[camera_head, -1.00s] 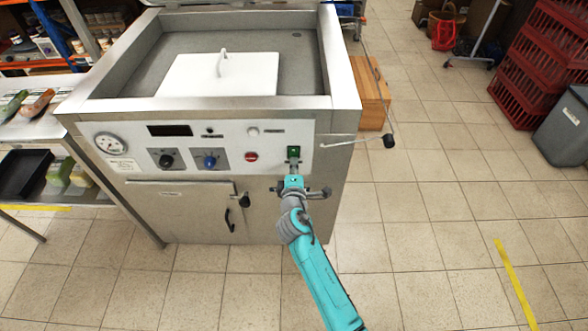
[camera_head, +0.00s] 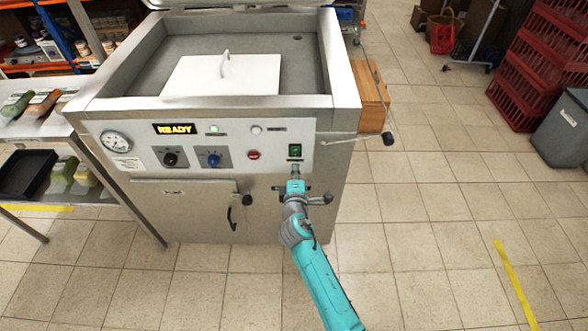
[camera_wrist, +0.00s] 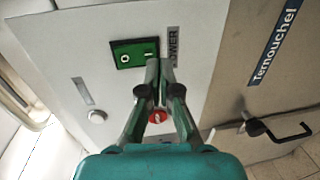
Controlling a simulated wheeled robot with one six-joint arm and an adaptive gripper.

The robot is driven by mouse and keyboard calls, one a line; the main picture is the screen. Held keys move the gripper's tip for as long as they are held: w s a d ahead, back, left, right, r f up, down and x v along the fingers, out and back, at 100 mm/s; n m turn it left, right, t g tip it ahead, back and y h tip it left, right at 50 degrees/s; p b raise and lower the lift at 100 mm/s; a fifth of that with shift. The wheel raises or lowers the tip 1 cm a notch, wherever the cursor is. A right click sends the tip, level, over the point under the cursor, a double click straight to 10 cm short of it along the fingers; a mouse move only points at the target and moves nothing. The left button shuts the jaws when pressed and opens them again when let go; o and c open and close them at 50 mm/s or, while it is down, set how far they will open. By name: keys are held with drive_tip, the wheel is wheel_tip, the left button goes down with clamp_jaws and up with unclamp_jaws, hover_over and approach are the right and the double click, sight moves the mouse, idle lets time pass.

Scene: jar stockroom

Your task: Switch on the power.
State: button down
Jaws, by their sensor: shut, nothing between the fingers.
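The green power switch (camera_head: 295,151) sits at the right end of the machine's front panel. In the wrist view the green rocker (camera_wrist: 136,52) carries O and I marks, with the word POWER (camera_wrist: 173,47) beside it. My gripper (camera_head: 295,172) is just below the switch in the head view, and its shut fingertips (camera_wrist: 159,66) show at the I end of the rocker in the wrist view. I cannot tell whether they touch it. The display (camera_head: 175,129) reads READY in orange, and a green lamp (camera_head: 213,129) glows beside it.
The panel also holds a gauge (camera_head: 115,141), a black knob (camera_head: 170,159), a blue knob (camera_head: 213,159) and a red button (camera_head: 253,155). A door with a black handle (camera_head: 231,218) is below. A crank handle (camera_head: 388,138) sticks out at right.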

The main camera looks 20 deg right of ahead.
drive_tip(key=s+a+f, duration=0.1)
drive_tip(key=s+a, duration=0.2)
drive_tip(key=s, duration=0.7)
drive_tip(key=shift+a+f, duration=0.15)
drive_tip(key=shift+f, duration=0.05)
drive_tip(key=s+d+f+m+g+y, duration=0.1)
drive_tip(key=s+f+m+y, duration=0.15)
drive_tip(key=s, duration=1.05)
drive_tip(key=s+f+m+g+y, duration=0.1)
drive_tip(key=s+f+m+y, duration=0.15)
drive_tip(key=s, duration=1.05)
drive_tip(key=s+d+r+m+t, duration=0.1)
drive_tip(key=s+r+m, duration=0.8)
drive_tip(key=s+r, duration=0.5)
drive_tip(key=shift+s+d, duration=0.15)
drive_tip(key=shift+s, duration=2)
